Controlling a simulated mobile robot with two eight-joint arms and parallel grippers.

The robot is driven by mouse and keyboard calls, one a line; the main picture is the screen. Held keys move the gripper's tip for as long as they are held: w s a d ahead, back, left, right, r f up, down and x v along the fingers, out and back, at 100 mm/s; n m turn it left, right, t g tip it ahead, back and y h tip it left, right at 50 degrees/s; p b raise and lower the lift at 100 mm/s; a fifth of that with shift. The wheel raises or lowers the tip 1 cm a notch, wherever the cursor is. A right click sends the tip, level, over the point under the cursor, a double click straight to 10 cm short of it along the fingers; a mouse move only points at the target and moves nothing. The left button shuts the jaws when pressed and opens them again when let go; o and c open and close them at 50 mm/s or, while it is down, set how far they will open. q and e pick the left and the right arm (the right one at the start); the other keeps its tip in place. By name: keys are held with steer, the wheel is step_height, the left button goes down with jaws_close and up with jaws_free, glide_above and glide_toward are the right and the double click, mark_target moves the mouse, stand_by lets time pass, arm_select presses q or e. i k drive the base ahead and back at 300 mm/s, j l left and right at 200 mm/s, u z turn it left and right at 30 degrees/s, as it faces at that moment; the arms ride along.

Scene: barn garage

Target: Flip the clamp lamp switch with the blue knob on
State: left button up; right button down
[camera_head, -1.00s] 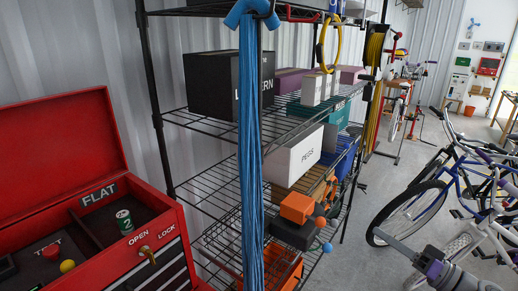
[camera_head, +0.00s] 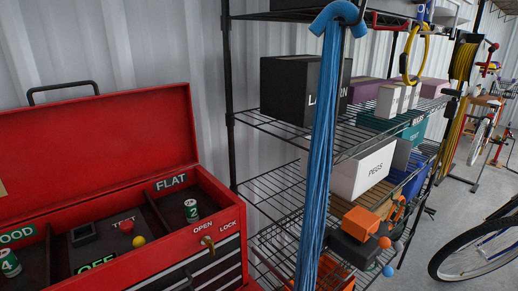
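On the wire shelf rack, a small blue ball-shaped knob (camera_head: 389,271) sticks out at the lower right, below an orange knob (camera_head: 384,242). A dark box (camera_head: 352,250) lies just left of the knobs, with an orange block (camera_head: 361,223) above it. I cannot tell which body the blue knob belongs to, nor its switch position. No clamp lamp can be clearly made out. Neither of my grippers is in view.
A red tool chest (camera_head: 215,255) with an open lid stands at the left front. A bundle of blue cords (camera_head: 320,150) hangs before the shelf rack (camera_head: 232,140). A white PEGS box (camera_head: 365,170) sits on the middle shelf. A bicycle wheel (camera_head: 435,268) is at right.

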mark_target(387, 272)
steer(key=z, duration=1.25)
steer(key=k+u, duration=0.1)
steer(key=k+l, duration=0.05)
